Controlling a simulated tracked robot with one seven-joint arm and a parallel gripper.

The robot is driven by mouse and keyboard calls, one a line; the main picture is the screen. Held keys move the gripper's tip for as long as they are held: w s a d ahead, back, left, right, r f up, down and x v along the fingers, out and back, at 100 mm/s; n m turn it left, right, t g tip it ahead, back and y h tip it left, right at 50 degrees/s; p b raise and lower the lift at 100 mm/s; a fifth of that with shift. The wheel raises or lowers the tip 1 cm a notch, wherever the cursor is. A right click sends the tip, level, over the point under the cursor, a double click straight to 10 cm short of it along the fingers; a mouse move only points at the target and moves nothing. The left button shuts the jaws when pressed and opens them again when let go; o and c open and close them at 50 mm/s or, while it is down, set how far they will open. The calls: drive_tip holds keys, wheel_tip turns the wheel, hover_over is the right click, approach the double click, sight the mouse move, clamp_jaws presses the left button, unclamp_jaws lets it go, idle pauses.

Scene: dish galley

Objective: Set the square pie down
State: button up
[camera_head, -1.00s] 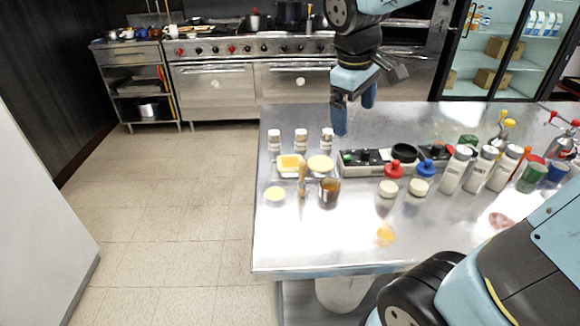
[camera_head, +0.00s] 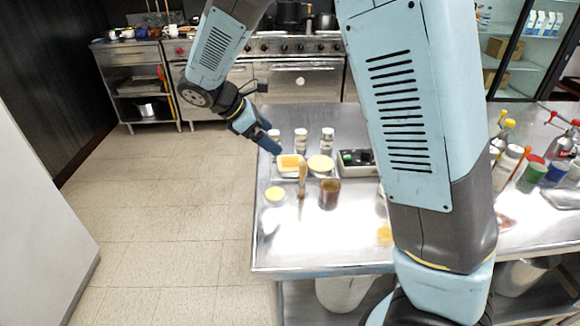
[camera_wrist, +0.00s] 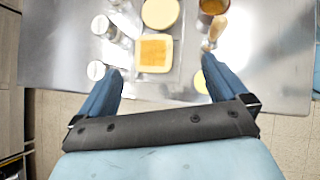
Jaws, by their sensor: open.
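The square pie (camera_head: 290,161), yellow with an orange-brown square top, sits at the left end of a shallow clear tray (camera_wrist: 178,80) on the steel table. In the wrist view the pie (camera_wrist: 155,54) lies just beyond the gap between my fingertips. My gripper (camera_head: 274,145) is open and empty, above and close to the pie in the head view. In the wrist view the two blue fingers of my gripper (camera_wrist: 162,68) are spread wide, one to each side of the pie's near edge. I cannot tell the height between them.
A round pale pie (camera_head: 320,164) sits beside the square one. Shaker jars (camera_head: 301,138) stand behind; a brown jar (camera_head: 329,194), a wooden-handled tool (camera_head: 302,178) and a pale yellow disc (camera_head: 275,194) are in front.

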sight(290, 162)
drive_tip(key=a+f+n+h, duration=0.1)
drive_tip(key=a+f+n, duration=0.1)
drive_tip(key=a+f, duration=0.15)
drive_tip(key=shift+t, duration=0.5)
drive_tip(key=x, duration=1.3)
drive_tip(key=shift+w+r, duration=0.25)
drive_tip(key=shift+c, duration=0.3)
drive_tip(key=c, duration=1.2)
